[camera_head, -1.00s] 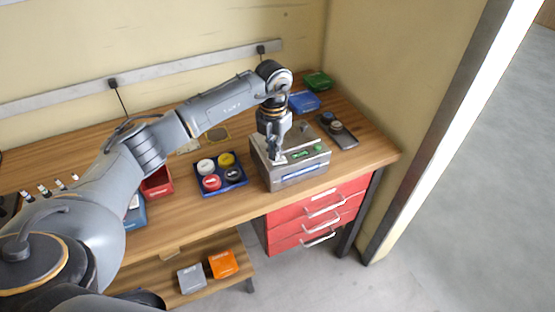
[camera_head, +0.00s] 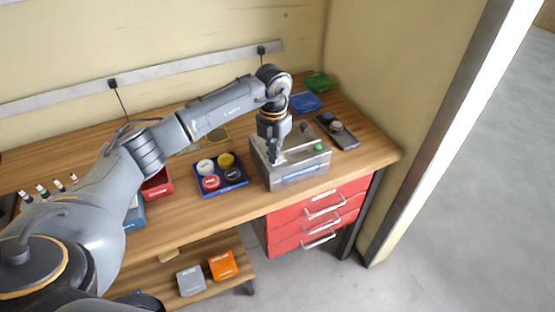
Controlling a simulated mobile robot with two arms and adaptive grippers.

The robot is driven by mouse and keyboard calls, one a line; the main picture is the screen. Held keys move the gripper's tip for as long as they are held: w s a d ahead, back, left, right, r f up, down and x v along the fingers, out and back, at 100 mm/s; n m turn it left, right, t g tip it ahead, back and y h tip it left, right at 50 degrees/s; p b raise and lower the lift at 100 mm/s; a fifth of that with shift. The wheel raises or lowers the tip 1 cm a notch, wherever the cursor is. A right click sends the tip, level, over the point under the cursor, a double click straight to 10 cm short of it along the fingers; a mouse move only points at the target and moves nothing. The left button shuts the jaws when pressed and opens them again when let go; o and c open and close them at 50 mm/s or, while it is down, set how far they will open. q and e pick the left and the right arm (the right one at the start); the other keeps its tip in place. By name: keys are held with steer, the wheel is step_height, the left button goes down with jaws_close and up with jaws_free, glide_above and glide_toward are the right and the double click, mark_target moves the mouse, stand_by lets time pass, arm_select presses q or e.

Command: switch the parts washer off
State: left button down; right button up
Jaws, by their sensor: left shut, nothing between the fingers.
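The parts washer (camera_head: 300,173), a silver metal box with a blue-white label on its front, stands on the wooden bench near its right end. A green round button (camera_head: 318,147) shows on its top at the right. My left gripper (camera_head: 273,158) points down at the left part of the washer's top, shut and empty. Its tips are at or just above the top; I cannot tell if they touch. They hide part of the washer's top, including any control beneath them. My right gripper is not in view.
A blue tray (camera_head: 240,187) with several round coloured pieces lies left of the washer. A dark tray (camera_head: 347,139) is at its right, with blue (camera_head: 305,102) and green (camera_head: 319,82) boxes behind. Red drawers (camera_head: 320,215) are below. The bench front has free room.

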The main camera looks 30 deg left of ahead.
arm_select(q)
steer(key=shift+w+a+r+p, duration=0.1)
steer(key=shift+r+p, duration=0.6)
steer(key=shift+r, duration=0.1)
steer(key=shift+r+p, duration=1.5)
steer(key=shift+r, duration=1.1)
steer(key=shift+f, duration=0.1)
